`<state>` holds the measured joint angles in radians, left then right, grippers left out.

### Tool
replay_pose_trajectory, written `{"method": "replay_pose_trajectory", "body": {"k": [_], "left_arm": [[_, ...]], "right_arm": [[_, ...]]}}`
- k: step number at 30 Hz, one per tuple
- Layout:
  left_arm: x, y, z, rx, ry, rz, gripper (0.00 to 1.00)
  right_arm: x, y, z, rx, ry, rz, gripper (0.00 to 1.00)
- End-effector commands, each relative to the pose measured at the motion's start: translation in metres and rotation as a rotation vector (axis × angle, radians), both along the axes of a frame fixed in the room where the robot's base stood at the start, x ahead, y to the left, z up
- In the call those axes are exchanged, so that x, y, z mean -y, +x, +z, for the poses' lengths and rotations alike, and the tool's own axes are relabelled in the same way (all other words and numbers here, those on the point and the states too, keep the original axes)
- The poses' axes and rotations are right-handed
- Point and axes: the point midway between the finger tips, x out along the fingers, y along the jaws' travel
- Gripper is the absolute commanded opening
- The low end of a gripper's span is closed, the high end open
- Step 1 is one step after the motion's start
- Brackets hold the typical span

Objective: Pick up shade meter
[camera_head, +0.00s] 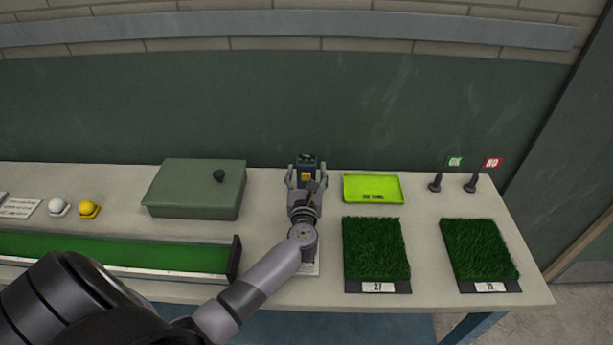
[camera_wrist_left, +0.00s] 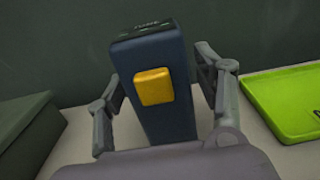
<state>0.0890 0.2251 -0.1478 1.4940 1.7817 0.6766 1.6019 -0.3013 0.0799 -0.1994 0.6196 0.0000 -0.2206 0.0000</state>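The shade meter (camera_head: 306,172) looks to be the upright dark blue box with a yellow square on its face, standing near the back of the table. It fills the middle of the left wrist view (camera_wrist_left: 152,60), slightly tilted there. My left gripper (camera_head: 306,180) is open, with one finger on each side of the meter. In the left wrist view the fingers (camera_wrist_left: 163,85) flank it, with a gap at the right; contact on the left is unclear. The meter's lower part is hidden by the gripper. My right gripper is not in view.
A green lidded box (camera_head: 190,190) stands left of the meter, and a lime tray (camera_head: 373,188) lies close on its right. Two turf samples (camera_head: 376,250) (camera_head: 480,250) lie at the front right. OK and NO stamps (camera_head: 435,183) (camera_head: 471,184) stand behind them. A long green trough (camera_head: 120,252) lies left.

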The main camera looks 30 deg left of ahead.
Motion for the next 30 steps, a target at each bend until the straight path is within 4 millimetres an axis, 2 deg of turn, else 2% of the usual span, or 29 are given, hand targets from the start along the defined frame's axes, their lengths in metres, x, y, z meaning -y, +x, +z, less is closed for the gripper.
{"method": "replay_pose_trajectory", "body": {"k": [2,24,30], "left_arm": [[0.0001,-0.0002,0.0,0.0,0.0,0.0,0.55],[0.0001,0.0001,0.0012,0.002,0.0,0.0,0.06],[0.0001,0.0001,0.0015,0.002,0.0,0.0,0.06]], "right_arm": [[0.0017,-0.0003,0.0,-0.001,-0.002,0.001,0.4],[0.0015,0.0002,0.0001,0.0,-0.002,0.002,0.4],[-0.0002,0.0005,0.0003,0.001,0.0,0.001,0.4]]}}
